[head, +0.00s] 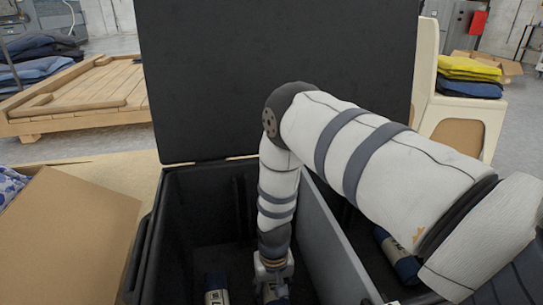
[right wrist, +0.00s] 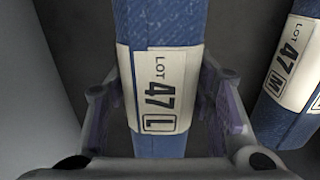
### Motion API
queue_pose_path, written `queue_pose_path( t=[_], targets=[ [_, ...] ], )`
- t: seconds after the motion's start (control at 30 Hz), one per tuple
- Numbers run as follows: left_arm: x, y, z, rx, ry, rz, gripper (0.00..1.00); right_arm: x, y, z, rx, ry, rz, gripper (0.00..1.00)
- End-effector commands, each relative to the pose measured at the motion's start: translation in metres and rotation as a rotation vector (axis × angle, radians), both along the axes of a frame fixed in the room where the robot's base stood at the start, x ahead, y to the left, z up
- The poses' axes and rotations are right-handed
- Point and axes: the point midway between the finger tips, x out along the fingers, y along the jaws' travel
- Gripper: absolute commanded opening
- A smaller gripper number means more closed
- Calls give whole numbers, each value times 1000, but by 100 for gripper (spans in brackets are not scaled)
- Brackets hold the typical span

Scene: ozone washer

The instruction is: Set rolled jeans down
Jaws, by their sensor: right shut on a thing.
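My right gripper (head: 273,277) reaches down into the left compartment of an open black bin (head: 190,200), beside the grey divider (head: 325,235). It is shut on a rolled pair of blue jeans (right wrist: 160,30), with a finger on each side of its paper band marked "LOT 47 L". In the head view most of this roll is hidden by the gripper. A second blue roll (head: 216,285), marked "47 M" in the right wrist view (right wrist: 293,70), lies apart from it in the same compartment. I cannot tell whether the held roll touches the floor. My left gripper is not in view.
Another banded blue roll (head: 397,253) lies in the right compartment, partly behind my arm. The bin's raised lid (head: 270,60) stands behind. A cardboard box (head: 75,235) is at the left. A wooden pallet (head: 85,90) and a cream chair-like stand (head: 450,115) are farther back.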

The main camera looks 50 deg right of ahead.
Motion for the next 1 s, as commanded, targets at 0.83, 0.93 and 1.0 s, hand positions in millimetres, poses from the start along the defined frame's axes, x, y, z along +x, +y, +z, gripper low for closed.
queue_pose_path(
  t=[0.83, 0.93, 1.0],
  targets=[
    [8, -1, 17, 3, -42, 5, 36, 2, 0, 50, 0, -8, 0, 69],
    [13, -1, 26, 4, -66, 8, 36, 2, 0, 79, -1, -9, 0, 69],
    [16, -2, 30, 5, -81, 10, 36, 2, 0, 95, 0, -6, 1, 69]
  ],
)
